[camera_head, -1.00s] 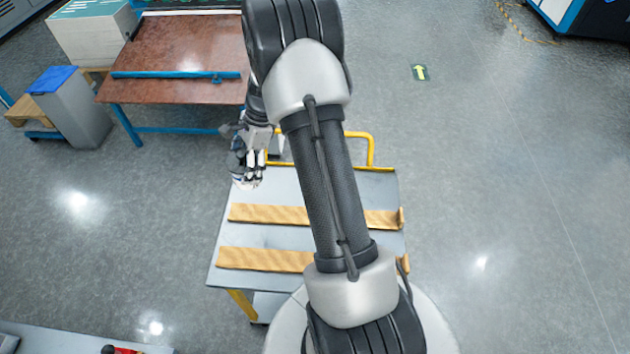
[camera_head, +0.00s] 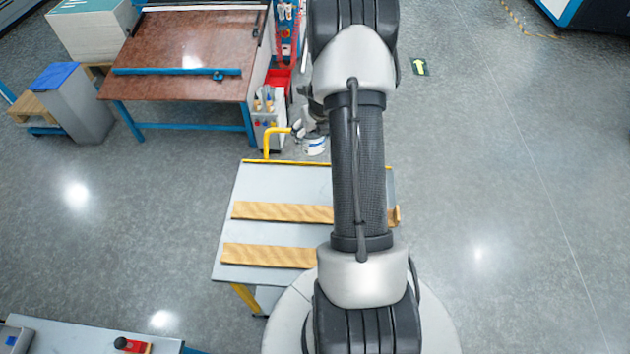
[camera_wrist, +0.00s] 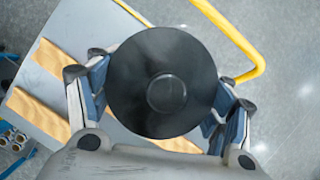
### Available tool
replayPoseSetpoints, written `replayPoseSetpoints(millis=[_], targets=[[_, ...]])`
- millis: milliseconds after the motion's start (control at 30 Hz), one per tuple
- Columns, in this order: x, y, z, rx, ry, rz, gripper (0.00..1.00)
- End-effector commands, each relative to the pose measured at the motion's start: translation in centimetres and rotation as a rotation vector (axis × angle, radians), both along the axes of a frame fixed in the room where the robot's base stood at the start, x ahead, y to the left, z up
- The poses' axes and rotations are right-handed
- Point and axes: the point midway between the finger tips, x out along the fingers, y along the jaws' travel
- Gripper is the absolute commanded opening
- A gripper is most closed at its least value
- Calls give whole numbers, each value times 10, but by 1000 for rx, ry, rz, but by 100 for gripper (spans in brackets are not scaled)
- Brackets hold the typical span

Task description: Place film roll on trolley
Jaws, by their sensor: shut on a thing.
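In the head view my arm hides most of the gripper, and a white and blue piece (camera_head: 315,147), seemingly the held roll, shows beside the trolley's back edge. The trolley (camera_head: 285,187) has a flat grey top with two wooden strips (camera_head: 283,212) (camera_head: 268,256) and a yellow handle (camera_head: 268,140). Its top (camera_wrist: 70,25) and handle (camera_wrist: 232,38) also show in the wrist view, beneath the roll.
A grey bin (camera_head: 75,115) is at the left. A worktop (camera_head: 90,338) lies at bottom left. The floor to the right is open.

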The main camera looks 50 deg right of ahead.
Motion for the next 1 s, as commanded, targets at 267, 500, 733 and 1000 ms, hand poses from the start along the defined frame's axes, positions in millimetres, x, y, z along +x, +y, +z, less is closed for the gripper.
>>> replayPoseSetpoints(millis=[267, 500, 733, 1000], targets=[[-4, -8, -21, 2, -1, -62, 44], [-4, -8, -88, 1, -1, -61, 44], [-4, -8, -139, 0, -2, -60, 44], [-4, -8, -158, 0, -2, -59, 44]])
